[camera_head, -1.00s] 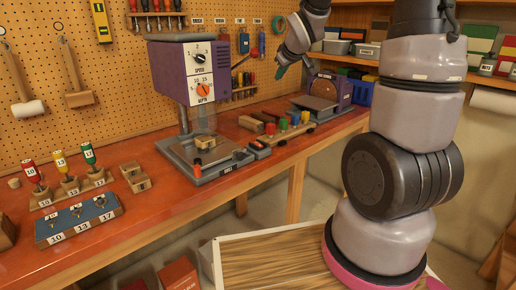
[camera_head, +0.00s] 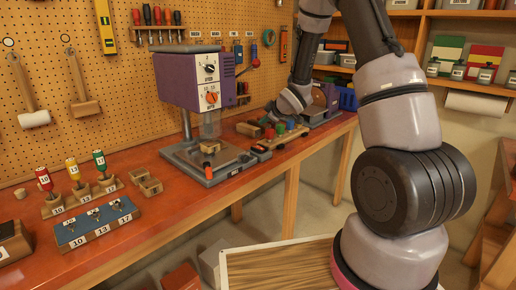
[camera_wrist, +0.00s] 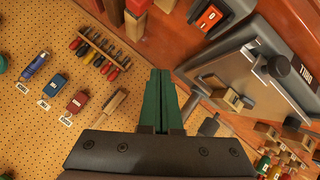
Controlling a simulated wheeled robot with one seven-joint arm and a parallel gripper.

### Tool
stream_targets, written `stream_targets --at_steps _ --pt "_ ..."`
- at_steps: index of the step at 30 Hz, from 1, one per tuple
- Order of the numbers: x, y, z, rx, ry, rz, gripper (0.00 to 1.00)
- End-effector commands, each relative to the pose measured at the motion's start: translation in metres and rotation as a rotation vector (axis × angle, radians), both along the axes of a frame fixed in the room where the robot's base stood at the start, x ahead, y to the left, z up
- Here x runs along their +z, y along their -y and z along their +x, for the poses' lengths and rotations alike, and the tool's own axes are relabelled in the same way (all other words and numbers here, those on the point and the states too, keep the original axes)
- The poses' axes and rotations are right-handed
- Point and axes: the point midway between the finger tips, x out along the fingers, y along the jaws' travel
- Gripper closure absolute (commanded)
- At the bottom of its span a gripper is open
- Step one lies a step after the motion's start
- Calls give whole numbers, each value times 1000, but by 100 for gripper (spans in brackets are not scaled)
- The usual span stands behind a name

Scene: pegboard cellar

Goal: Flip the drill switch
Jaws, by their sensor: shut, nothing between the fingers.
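The purple drill press (camera_head: 186,78) stands on the bench, with a white dial panel and a grey base (camera_head: 180,158). A small dark switch box with an orange-red rocker (camera_head: 262,152) sits at the right side of that base. In the wrist view, an orange-red switch marked 0 (camera_wrist: 210,17) shows near the top edge, beside the grey plate. My gripper has green fingers (camera_wrist: 160,88), closed together and empty. It is low behind and right of the switch box, apart from it. The head view does not show the fingertips clearly.
Wood blocks and coloured pegs (camera_head: 280,130) lie right of the drill press, close to my gripper. A screwdriver rack (camera_wrist: 103,50) hangs on the pegboard. Coloured bits (camera_head: 72,170) stand at the left of the bench.

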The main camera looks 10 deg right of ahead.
Motion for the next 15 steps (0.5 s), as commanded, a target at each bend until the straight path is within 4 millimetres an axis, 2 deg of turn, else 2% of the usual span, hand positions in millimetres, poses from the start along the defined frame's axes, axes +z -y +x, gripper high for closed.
stream_targets --at_steps 5,15 --pt "-7 -1 1 -2 -2 1 100" --pt "-52 -5 7 0 -4 1 100"
